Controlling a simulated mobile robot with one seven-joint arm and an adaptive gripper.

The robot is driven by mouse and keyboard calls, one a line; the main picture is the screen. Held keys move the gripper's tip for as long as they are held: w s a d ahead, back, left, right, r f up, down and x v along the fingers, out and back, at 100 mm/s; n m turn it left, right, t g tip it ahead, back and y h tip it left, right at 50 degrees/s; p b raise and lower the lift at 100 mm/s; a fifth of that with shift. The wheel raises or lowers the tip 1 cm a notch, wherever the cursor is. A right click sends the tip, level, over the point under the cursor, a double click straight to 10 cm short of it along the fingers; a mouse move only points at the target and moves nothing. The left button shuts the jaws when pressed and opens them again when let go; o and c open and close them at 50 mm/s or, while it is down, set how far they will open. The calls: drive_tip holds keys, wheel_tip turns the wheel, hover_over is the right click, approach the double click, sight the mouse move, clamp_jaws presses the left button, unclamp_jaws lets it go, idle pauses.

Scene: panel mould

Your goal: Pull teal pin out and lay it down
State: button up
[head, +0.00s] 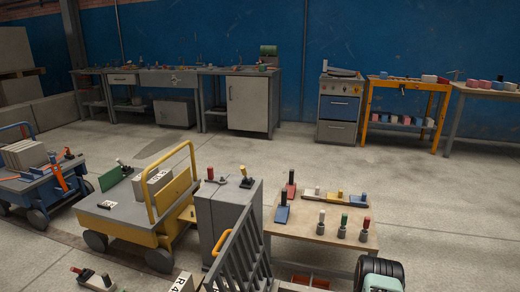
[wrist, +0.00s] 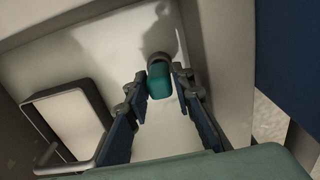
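The teal pin (wrist: 160,83) shows in the wrist view, with its rounded end towards the camera. A dark round collar or base (wrist: 158,57) is just behind it, at the pale surface. My gripper (wrist: 161,73) has one finger on each side of the pin. The fingertips are very close to its sides; whether they touch it is not clear. Whether the pin is seated or free of its hole cannot be told. I cannot make out the teal pin or my gripper's fingers in the head view.
A grey framed panel with a handle (wrist: 70,122) is left of the fingers in the wrist view. In the head view are a low table (head: 290,228) with several coloured pins, a grey cabinet (head: 222,215), a yellow cart (head: 130,222) and a dark rack (head: 240,255). Open floor lies at right.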

clamp_jaws()
drive_tip(key=shift+r, duration=0.15)
drive_tip(key=shift+r+p, duration=2)
drive_tip(key=shift+r, duration=0.85)
drive_tip(key=shift+r, duration=0.1)
drive_tip(key=shift+r+p, duration=1.15)
drive_tip(key=shift+r, duration=0.8)
